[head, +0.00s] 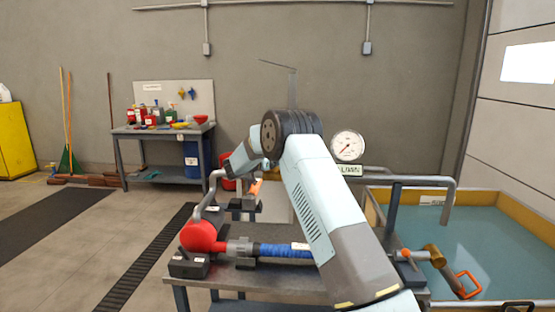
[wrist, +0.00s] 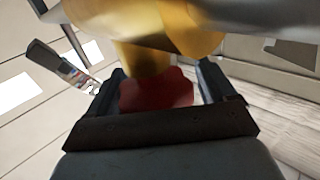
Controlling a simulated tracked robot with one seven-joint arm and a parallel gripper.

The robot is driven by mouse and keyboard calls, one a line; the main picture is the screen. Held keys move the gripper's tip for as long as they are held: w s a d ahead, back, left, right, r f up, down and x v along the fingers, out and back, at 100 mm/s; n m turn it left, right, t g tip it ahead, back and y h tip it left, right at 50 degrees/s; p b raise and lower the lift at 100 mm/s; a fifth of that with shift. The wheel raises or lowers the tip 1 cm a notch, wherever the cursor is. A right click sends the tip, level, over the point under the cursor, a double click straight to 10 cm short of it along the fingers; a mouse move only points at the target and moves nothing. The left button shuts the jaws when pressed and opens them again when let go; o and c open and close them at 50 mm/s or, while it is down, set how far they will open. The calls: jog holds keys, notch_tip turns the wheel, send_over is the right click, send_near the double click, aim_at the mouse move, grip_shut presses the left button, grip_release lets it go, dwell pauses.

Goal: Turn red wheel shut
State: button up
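In the wrist view, the red wheel (wrist: 155,92) lies between the two fingers of my gripper (wrist: 162,88), close in front of the palm. A brass-yellow valve body (wrist: 150,40) is just beyond it. The fingers are spread wide, one on each side of the wheel. A narrow gap shows at the right finger; whether the left finger touches the wheel cannot be told. In the head view my arm hides the gripper and the wheel.
A round gauge (head: 348,146) stands behind my arm. A water tank (head: 500,245) is at the right.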

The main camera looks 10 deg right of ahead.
jog(key=shift+o, duration=0.6)
jog(key=shift+d, duration=0.15)
jog(key=v, duration=1.4)
